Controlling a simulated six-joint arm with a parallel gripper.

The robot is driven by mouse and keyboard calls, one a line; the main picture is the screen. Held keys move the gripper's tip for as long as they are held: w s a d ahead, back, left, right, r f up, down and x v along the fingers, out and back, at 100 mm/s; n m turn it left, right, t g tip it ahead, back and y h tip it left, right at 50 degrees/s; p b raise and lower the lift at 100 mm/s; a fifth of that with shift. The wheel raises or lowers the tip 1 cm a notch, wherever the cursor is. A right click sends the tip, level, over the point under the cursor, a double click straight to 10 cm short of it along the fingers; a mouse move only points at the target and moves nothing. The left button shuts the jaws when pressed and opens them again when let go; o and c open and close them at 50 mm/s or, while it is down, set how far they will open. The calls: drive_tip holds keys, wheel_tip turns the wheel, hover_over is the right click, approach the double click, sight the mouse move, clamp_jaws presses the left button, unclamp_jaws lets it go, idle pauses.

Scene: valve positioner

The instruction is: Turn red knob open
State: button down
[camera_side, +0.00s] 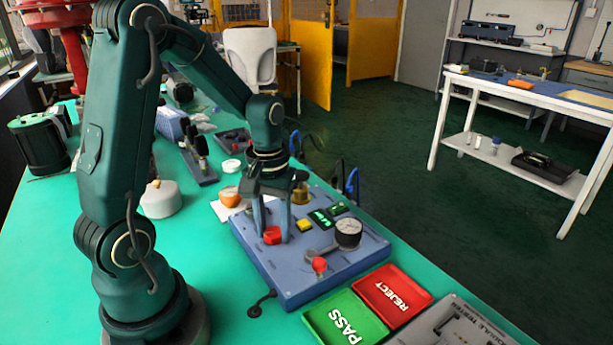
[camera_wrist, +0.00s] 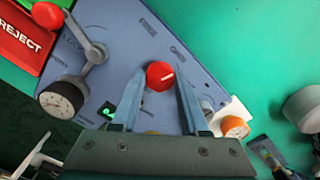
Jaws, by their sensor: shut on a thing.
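The red knob (camera_side: 272,236) sits on the blue-grey valve panel (camera_side: 320,275), towards its left side in the side view. In the wrist view the red knob (camera_wrist: 160,76) is round with a short white line on its top. My gripper (camera_side: 272,232) points down over the panel with its fingers on either side of the knob. The wrist view shows the two fingertips (camera_wrist: 160,78) at the knob's left and right sides, shut on it. The knob is still seated on the panel.
A green PASS tray (camera_side: 312,318) and a red REJECT tray (camera_side: 420,298) lie in front. A white round container (camera_side: 160,200) stands left.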

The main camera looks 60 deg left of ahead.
sight(274, 232)
drive_tip(key=shift+n, duration=1.6)
drive_tip(key=shift+c, duration=2.1)
unclamp_jaws()
drive_tip(key=shift+r, duration=2.6)
